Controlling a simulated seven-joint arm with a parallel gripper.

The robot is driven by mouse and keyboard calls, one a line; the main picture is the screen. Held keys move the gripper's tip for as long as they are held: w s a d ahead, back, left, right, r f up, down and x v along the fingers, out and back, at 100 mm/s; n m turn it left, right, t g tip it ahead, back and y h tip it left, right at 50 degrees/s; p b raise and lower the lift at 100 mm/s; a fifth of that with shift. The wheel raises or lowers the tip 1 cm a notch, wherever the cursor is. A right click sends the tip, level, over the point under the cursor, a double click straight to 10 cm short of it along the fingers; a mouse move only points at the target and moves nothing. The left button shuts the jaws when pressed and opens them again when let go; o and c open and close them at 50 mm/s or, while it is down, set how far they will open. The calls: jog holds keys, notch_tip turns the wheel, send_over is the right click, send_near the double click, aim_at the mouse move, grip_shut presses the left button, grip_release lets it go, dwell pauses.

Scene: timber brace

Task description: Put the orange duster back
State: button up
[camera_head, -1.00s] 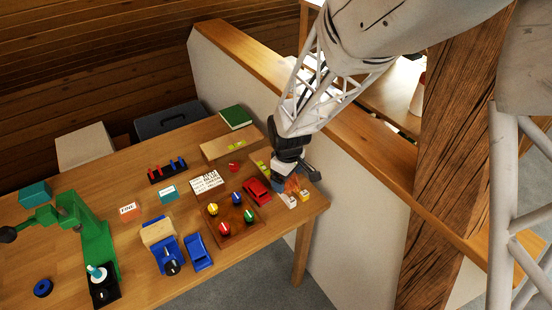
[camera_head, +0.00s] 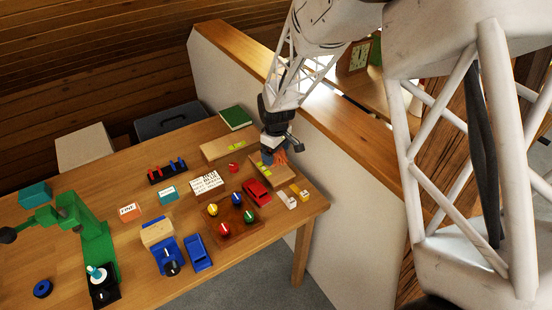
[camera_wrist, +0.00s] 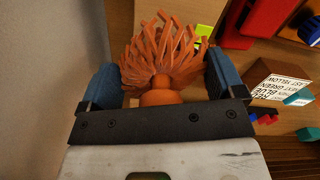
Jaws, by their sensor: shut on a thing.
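The orange duster (camera_wrist: 163,50), a tuft of orange strands on a rounded orange base, sits between the two blue fingers of my gripper (camera_wrist: 162,85) in the wrist view. My gripper is shut on it. A wooden block with a yellow-green mark (camera_head: 283,178) lies just below the duster. I cannot tell whether the duster touches it. The fingers hide part of the duster.
A red car (camera_head: 256,192) and small white and yellow blocks (camera_head: 288,201) lie nearby. A board with coloured knobs (camera_head: 232,215) is to the left. Another wooden block (camera_head: 222,150) and a green book (camera_head: 236,117) are further back. A pale partition (camera_head: 345,190) stands close on the right.

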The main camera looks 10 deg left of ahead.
aim_at(276, 159)
jog(key=shift+w+a, duration=0.1)
jog(key=shift+w, duration=0.1)
jog(key=shift+f, duration=1.8)
jog(key=shift+f, duration=0.1)
jog(key=o, duration=0.7)
notch_tip(276, 159, up, 12)
jog(key=shift+r, duration=0.15)
